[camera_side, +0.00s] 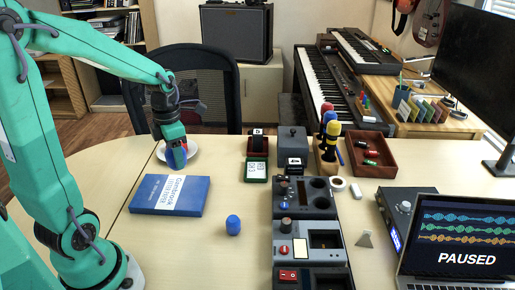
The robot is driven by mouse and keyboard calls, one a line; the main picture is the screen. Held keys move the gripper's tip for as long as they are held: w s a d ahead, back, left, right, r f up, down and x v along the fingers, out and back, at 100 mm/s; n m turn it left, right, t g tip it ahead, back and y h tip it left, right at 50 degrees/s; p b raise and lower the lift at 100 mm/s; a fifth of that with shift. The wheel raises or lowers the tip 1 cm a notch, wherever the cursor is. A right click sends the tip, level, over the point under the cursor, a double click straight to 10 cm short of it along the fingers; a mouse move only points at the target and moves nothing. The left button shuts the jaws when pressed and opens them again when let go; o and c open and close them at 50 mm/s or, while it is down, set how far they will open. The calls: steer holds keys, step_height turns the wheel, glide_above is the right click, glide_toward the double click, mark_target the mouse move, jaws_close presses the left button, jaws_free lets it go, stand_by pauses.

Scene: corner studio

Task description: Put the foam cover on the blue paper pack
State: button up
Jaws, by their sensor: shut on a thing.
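The blue paper pack (146,191) lies flat on the table at left, with a white label on its top. My gripper (176,150) points down above and behind the pack, in front of a white saucer. It is shut on a small blue foam cover (177,160), partly hidden by the fingers. The cover appears apart from the pack, but its height is hard to judge. Another blue foam cover (233,225) stands on the table to the right of the pack.
The white saucer (192,148) is behind my gripper. Dark console modules (305,215) run down the table's middle. The table around the pack is clear.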

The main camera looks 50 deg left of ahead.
steer(key=s+d, duration=0.2)
steer(key=d, duration=0.5)
steer(key=shift+d+r, duration=0.4)
glide_above(170, 190)
step_height(170, 190, down, 7)
steer(key=shift+d, duration=0.15)
steer(key=shift+f, duration=0.1)
steer(key=shift+f, duration=1.9)
steer(key=shift+f, duration=0.15)
steer(key=o, duration=0.9)
steer(key=shift+o, duration=0.2)
